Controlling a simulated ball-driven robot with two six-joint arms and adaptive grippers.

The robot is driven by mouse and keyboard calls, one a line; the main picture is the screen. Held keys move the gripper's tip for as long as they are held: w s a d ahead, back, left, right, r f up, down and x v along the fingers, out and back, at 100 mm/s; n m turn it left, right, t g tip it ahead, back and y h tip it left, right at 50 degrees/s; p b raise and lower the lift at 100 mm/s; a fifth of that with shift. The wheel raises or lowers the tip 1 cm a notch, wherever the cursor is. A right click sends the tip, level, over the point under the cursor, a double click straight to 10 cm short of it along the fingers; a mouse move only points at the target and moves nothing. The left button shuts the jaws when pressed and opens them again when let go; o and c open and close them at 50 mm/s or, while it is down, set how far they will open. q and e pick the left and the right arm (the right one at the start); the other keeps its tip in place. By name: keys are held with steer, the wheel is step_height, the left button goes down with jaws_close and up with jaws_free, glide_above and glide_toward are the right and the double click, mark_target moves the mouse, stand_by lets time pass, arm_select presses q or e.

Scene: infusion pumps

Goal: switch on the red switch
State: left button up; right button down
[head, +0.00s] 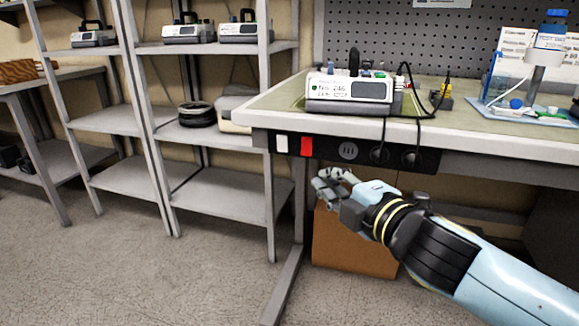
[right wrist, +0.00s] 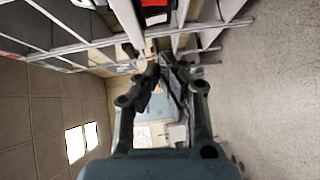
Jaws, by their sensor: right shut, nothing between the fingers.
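The red switch (head: 307,146) is on the black panel (head: 349,152) under the front edge of the workbench, just right of a white switch (head: 282,143). My right gripper (head: 325,184) is below and slightly right of the red switch, apart from it in the head view. Its fingers are shut with nothing between them. In the right wrist view the fingertips of the right gripper (right wrist: 163,66) come close together. A red patch shows at the top of that view; I cannot tell for certain that it is the switch. My left gripper is in neither view.
An infusion pump (head: 350,93) stands on the workbench (head: 455,130) above the panel, with black cables hanging over the edge to sockets. A cardboard box (head: 352,247) is under the bench behind my right arm. Grey shelves (head: 225,193) stand at left. The floor in front is clear.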

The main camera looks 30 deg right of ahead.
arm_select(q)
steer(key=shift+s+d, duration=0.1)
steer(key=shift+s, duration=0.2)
arm_select(e)
steer(key=shift+w, duration=0.15)
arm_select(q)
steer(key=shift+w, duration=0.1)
arm_select(e)
steer(key=p, duration=0.2)
glide_toward(307, 146)
steer(key=w+a, duration=0.4)
steer(key=a, duration=0.1)
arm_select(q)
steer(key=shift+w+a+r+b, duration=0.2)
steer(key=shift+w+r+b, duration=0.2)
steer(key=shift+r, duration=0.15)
arm_select(e)
steer(key=w+d, duration=0.1)
steer(key=w+d+f, duration=0.1)
steer(key=w+d, duration=0.1)
steer(key=shift+d+f, duration=0.1)
steer(key=shift+f, duration=0.15)
